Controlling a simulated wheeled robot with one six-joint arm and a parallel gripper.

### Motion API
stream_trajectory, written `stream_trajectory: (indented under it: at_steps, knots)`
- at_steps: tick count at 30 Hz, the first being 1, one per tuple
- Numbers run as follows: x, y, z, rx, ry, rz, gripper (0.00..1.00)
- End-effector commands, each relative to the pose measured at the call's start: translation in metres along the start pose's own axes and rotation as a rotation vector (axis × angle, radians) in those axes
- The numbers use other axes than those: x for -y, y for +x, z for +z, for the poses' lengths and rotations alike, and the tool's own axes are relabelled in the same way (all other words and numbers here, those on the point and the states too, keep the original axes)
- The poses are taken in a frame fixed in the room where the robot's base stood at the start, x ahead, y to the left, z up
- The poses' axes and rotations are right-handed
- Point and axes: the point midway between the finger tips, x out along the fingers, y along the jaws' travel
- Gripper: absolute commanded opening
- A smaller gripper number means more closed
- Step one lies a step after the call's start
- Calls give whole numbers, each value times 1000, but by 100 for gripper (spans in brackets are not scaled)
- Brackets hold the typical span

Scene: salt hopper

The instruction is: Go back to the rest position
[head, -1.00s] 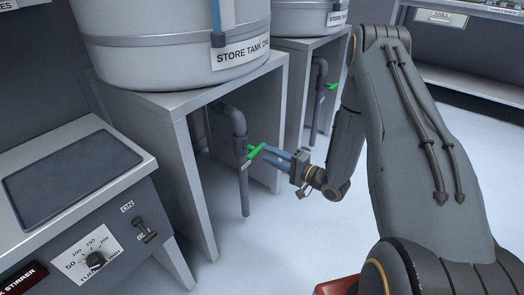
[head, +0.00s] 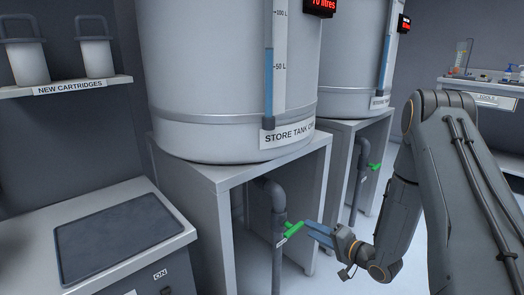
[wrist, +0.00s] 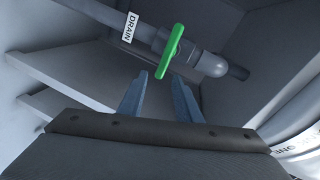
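My gripper (head: 308,229) is just right of the green drain handle (head: 293,229) on the grey pipe under the nearer store tank (head: 235,75). In the wrist view its two blue-grey fingers (wrist: 158,77) stand apart with nothing between them. The green handle (wrist: 170,50) lies just beyond the fingertips there, slanted across the pipe beside a DRAIN label (wrist: 129,27). I cannot tell whether a finger touches the handle. My arm reaches in from the right.
The tank stands on a grey open-fronted stand (head: 200,215). A second tank (head: 355,60) with its own green handle (head: 375,167) is behind. A bench (head: 120,225) is at left, a cartridge shelf (head: 65,88) above it, and a tool bench (head: 490,92) at far right.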

Motion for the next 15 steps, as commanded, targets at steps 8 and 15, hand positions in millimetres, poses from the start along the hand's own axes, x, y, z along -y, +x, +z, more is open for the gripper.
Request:
stream_trajectory:
  at_steps: [8,15]
  knots:
    - [36,-7,-35,-42,-366,382,31]
    - [69,-53,-34,23,-571,699,31]
